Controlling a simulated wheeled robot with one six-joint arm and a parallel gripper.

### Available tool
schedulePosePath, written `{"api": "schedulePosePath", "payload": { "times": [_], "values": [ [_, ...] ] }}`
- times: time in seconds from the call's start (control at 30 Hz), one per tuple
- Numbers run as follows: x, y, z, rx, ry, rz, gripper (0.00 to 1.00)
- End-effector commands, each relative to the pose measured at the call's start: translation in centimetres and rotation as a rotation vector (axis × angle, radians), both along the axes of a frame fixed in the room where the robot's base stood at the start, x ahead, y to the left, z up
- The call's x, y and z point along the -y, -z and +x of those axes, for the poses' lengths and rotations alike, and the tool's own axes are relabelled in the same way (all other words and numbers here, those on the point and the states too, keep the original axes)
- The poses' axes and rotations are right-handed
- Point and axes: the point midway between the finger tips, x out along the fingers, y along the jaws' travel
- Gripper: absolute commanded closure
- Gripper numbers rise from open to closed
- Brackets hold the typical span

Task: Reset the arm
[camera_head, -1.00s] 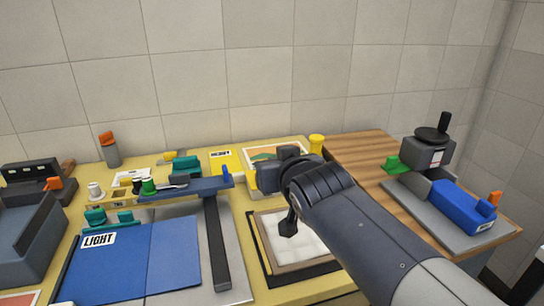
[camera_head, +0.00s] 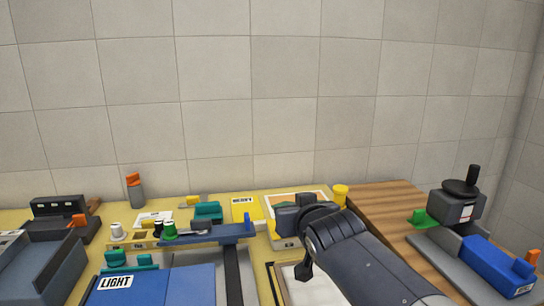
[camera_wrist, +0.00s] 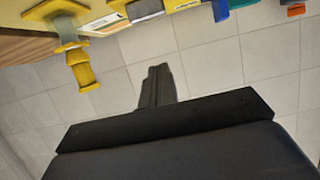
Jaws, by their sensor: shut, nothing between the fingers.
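My arm reaches in from the lower right of the head view, over the yellow bench. Its dark end with my gripper (camera_head: 305,262) is above the framed white pad (camera_head: 290,287), apart from the things around it as far as I can see. In the wrist view my gripper (camera_wrist: 157,86) is a dark finger shape, closed and empty, against the tiled wall. The wrist view looks upside down, with the bench along its top edge.
A blue board (camera_head: 160,287) marked LIGHT lies at left. A yellow knob (camera_head: 341,193) stands behind my gripper; it also shows in the wrist view (camera_wrist: 80,72). At right a wooden top (camera_head: 385,207) bears a blue block (camera_head: 497,266). The air before the wall is free.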

Motion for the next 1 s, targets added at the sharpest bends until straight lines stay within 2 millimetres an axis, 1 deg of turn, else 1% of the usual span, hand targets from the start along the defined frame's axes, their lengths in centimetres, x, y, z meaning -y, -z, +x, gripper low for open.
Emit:
{"api": "schedulePosePath", "payload": {
  "times": [0.03, 0.27, 0.37, 0.4, 0.5, 0.63, 0.8, 1.0],
  "values": [
    [-0.1, 0.4, 0.8, -0.003, 0.001, -0.001, 1.00],
    [-0.8, 1.2, 4.0, -0.002, 0.000, 0.000, 1.00],
    [-1.1, 2.1, 5.4, -0.003, 0.000, -0.001, 1.00],
    [-1.0, 2.8, 5.2, 0.000, 0.000, 0.000, 1.00],
    [-1.0, 3.9, 5.0, 0.001, -0.001, 0.000, 1.00],
    [-0.9, 4.9, 4.9, 0.002, -0.002, 0.000, 1.00],
    [-0.9, 5.5, 4.8, 0.001, -0.002, 0.000, 1.00],
    [-0.9, 5.3, 4.5, 0.001, -0.002, 0.000, 1.00]
  ]
}}
